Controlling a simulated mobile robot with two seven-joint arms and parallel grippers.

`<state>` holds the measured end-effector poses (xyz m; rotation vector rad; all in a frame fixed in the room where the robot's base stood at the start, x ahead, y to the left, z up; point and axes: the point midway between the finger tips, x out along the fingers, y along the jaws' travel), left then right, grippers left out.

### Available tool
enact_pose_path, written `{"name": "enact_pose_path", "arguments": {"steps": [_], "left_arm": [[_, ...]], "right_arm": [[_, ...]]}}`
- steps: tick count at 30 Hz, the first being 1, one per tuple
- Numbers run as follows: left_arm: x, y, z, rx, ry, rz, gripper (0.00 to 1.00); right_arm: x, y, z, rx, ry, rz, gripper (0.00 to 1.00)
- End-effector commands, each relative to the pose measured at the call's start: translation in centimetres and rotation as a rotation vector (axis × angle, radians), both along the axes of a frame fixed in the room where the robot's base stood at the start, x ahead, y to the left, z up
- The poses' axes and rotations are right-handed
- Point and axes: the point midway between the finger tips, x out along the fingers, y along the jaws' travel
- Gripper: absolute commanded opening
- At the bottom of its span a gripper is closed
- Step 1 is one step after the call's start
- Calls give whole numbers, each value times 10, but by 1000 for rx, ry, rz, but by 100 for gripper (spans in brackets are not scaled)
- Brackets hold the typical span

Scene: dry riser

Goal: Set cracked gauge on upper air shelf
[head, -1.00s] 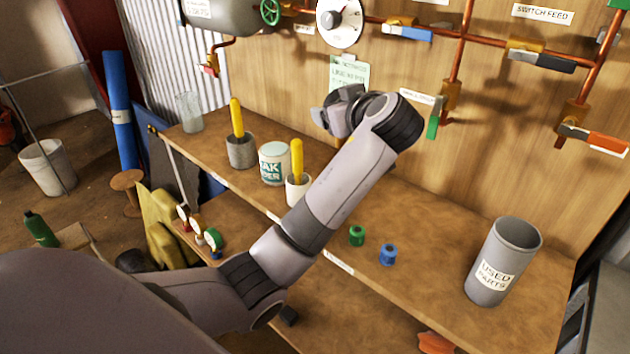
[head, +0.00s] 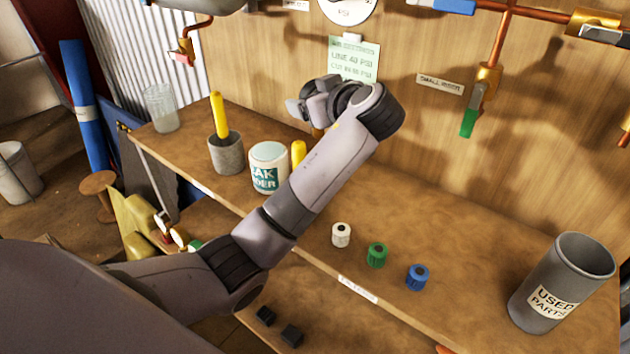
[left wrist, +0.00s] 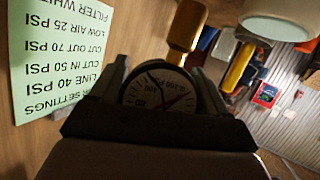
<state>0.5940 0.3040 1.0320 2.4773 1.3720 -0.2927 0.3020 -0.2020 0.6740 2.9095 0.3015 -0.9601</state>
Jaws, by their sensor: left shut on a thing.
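My left gripper (left wrist: 172,95) is shut on a round gauge (left wrist: 160,88) with a white dial, dark rim and red needle in the left wrist view. A crack in its glass is too small to tell. In the head view the left gripper (head: 305,103) is above the back of the upper shelf (head: 480,250), close to the wooden wall and below the green settings card (head: 353,60). The gauge is hidden there by the hand. A brass fitting (left wrist: 186,25) shows just beyond the gauge in the left wrist view. My right gripper is not in view.
On the shelf stand a grey pot (head: 226,155) with a yellow-handled tool, a leak-finder tub (head: 268,168), white (head: 341,235), green (head: 377,255) and blue (head: 417,277) caps, and a grey used-parts bin (head: 565,280). Shelf between caps and bin is clear.

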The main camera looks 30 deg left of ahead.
Motion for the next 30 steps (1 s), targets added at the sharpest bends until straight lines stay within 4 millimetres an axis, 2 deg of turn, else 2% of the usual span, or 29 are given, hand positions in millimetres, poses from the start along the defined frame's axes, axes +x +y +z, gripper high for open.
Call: {"name": "enact_pose_path", "arguments": {"steps": [9, 14, 21, 30], "left_arm": [[0, 0, -45, 3, 1, -1, 37], [0, 1, -60, 2, 2, 0, 37], [0, 0, -97, 2, 2, 0, 37], [0, 0, -101, 0, -2, 0, 37]], "right_arm": [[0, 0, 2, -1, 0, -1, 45], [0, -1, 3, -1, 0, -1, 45], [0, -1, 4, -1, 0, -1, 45], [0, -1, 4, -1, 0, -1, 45]]}}
